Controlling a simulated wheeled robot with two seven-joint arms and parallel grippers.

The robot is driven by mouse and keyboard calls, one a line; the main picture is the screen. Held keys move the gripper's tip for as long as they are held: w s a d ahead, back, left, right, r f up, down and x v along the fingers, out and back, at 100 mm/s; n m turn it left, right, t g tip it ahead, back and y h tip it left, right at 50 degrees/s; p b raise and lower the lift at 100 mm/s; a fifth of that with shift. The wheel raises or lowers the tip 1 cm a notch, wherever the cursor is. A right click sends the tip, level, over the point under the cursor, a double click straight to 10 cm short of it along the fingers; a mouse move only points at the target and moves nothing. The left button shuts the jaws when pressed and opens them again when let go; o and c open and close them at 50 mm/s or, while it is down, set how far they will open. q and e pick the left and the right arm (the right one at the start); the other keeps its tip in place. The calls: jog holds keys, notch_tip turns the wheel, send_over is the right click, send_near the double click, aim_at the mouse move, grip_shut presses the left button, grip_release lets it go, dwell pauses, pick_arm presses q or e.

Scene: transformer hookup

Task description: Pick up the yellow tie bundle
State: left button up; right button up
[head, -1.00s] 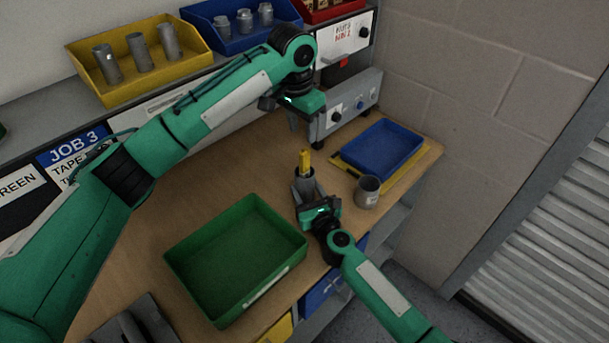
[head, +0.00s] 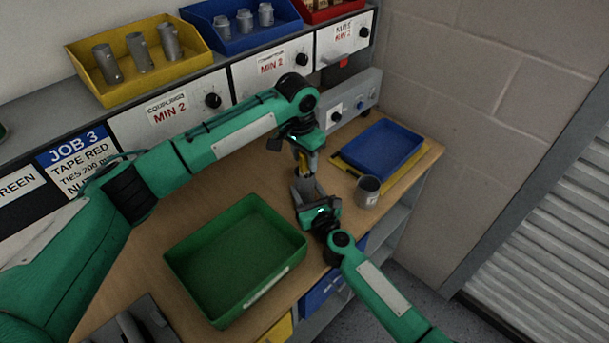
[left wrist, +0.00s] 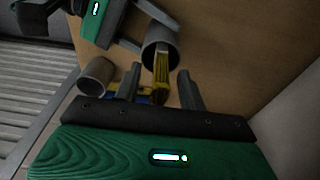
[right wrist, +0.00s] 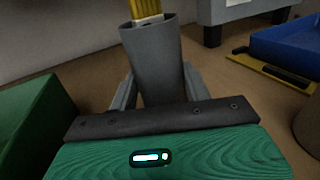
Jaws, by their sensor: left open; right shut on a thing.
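The yellow tie bundle (left wrist: 161,68) stands upright in a grey tube (right wrist: 153,62), with its top sticking out. It also shows at the top of the right wrist view (right wrist: 146,8). My right gripper (head: 307,200) is shut on the grey tube, holding it upright at the bench. My left gripper (head: 307,168) is open, pointing down over the tube. In the left wrist view its two fingers stand on either side of the bundle, with gaps visible. In the head view the left gripper hides most of the bundle.
A grey cup (head: 367,191) stands just right of the tube. A blue tray (head: 382,151) on a yellow base lies behind it. A green bin (head: 236,262) sits to the left. A grey box with knobs (head: 350,103) stands behind. Drawers and bins line the back.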

pick_arm(q)
grip_shut()
jog(key=shift+r, duration=0.1)
notch_tip(320, 180, up, 18)
dwell(0.5)
pick_arm(e)
jog(key=o, duration=1)
jog(key=shift+o, duration=0.2)
